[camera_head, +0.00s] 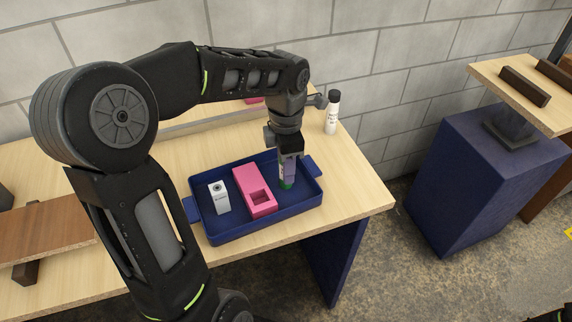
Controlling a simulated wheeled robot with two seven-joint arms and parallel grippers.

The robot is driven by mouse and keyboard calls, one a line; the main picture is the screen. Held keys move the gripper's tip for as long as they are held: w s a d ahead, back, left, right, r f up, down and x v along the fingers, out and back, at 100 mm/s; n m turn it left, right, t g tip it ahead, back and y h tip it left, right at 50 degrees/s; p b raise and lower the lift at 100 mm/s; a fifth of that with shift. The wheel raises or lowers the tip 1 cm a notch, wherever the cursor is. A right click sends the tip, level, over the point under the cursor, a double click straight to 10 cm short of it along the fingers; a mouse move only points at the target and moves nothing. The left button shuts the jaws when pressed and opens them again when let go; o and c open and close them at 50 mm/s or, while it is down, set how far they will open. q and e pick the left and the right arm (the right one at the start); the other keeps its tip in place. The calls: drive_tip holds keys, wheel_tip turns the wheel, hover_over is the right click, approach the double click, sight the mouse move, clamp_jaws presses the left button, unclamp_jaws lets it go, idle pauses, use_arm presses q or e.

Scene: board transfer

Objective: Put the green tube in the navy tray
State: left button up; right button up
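The navy tray (262,232) lies on the wooden table, with a handle at each end. My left gripper (287,176) points down over the right part of the tray. It is shut on the green tube (286,185), whose green lower end shows below the fingers, at or just above the tray floor; I cannot tell if it touches. The fingers hide most of the tube. My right gripper is not in view.
In the tray are a pink block (248,184) with a square recess and a small white box (219,197). A white bottle with a black cap (332,115) stands at the table's back right. A wooden board (45,236) lies at left. A navy pedestal (475,185) stands at right.

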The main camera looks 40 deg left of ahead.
use_arm(q)
drive_tip(key=o, duration=0.3)
drive_tip(key=shift+r, duration=0.15)
wheel_tip(320, 180, up, 8)
drive_tip(key=shift+r, duration=0.1)
wheel_tip(320, 180, up, 3)
drive_tip(key=shift+p, duration=0.65)
drive_tip(key=shift+r, duration=0.45)
drive_tip(key=shift+f, duration=0.1)
